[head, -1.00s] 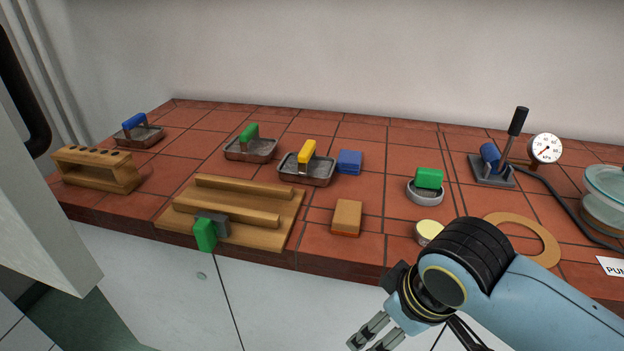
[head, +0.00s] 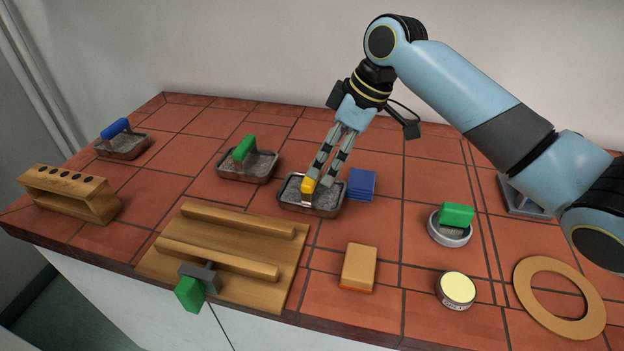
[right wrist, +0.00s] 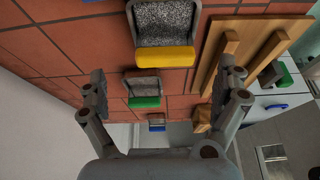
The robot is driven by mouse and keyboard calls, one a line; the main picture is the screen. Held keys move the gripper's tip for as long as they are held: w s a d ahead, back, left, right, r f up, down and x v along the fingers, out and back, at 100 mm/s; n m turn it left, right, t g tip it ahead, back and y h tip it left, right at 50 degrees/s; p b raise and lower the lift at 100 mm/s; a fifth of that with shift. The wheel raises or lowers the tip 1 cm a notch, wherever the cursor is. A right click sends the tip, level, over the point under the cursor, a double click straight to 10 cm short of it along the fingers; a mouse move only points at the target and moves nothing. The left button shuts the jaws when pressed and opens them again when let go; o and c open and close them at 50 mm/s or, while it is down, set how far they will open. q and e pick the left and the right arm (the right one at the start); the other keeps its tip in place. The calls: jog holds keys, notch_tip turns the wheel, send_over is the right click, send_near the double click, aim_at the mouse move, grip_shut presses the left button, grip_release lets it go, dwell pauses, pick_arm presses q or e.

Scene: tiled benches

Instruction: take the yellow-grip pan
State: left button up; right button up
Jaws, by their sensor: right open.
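The yellow-grip pan (head: 328,202) is a small grey metal tray with a yellow grip (head: 308,187), lying on the red tiled bench. My right gripper (head: 320,180) is open and empty, reaching down over this pan with its fingertips close to the yellow grip. I cannot tell whether a finger touches the grip. My left gripper is not in view.
A green-grip pan (head: 262,168) and a blue-grip pan (head: 124,150) lie to the left. A blue block (head: 361,185) sits just right of the yellow-grip pan. A wooden ridged board (head: 230,237) and an orange-brown block (head: 359,265) lie in front.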

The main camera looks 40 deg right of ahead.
aim_at(313, 186)
jog(key=f, duration=0.1)
jog(key=a+f, duration=0.1)
jog(key=f, duration=0.1)
jog(key=shift+w+a+f, duration=0.15)
jog(key=shift+w+a, duration=0.1)
jog(key=shift+a, duration=0.1)
jog(key=shift+w+f, duration=0.15)
jog(key=shift+f, duration=0.15)
jog(key=x, duration=0.4)
jog(key=shift+d+f+p, duration=0.1)
jog(key=shift+f+p, duration=0.15)
jog(key=shift+p, duration=0.15)
jog(key=shift+w+f, duration=0.1)
jog(key=shift+f, duration=0.4)
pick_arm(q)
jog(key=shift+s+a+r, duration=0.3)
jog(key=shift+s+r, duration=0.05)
pick_arm(e)
jog(key=c, duration=1.2)
